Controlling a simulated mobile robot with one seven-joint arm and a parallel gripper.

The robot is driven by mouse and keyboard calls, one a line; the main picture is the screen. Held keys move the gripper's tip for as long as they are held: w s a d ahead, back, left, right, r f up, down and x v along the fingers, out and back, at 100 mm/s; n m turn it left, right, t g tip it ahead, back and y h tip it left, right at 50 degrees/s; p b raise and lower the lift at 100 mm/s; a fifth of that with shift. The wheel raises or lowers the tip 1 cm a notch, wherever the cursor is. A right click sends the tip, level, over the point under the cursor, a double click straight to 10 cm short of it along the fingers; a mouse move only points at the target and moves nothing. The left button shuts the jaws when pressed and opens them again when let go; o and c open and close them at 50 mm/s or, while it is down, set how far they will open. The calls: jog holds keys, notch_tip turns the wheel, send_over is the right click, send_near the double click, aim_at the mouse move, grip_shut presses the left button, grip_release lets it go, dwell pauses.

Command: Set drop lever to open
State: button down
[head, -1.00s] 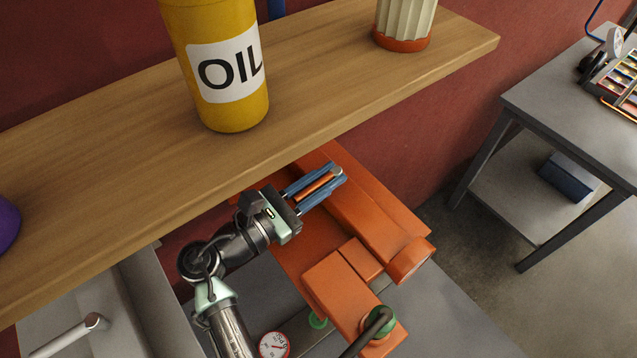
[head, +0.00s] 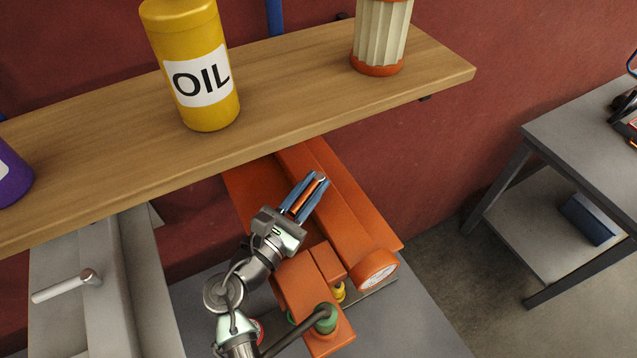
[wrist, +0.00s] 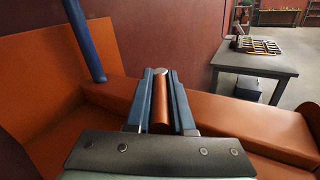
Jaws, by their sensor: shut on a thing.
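An orange-brown rod with a silver end, seemingly the drop lever (head: 307,196), shows between the blue fingers of my gripper (head: 315,180) in the head view. The gripper is shut on it, with a finger along each side. In the wrist view the lever (wrist: 161,108) runs lengthwise between the fingers (wrist: 161,76), its silver end at their tips. Behind and below is the orange machine body (head: 345,212), also in the wrist view (wrist: 240,118). I cannot tell where the lever joins the machine; its lower end is hidden by my gripper.
A wooden shelf (head: 290,105) hangs above the machine, bearing a yellow oil bottle (head: 195,60) and a ribbed filter (head: 380,35). A blue post (wrist: 84,40) stands left of the fingers in the wrist view. A grey table (head: 575,130) stands at right.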

aim_at(312, 185)
jog(key=shift+f, duration=0.25)
jog(key=c, duration=0.8)
grip_release()
jog(key=shift+r, duration=0.15)
notch_tip(312, 185, up, 10)
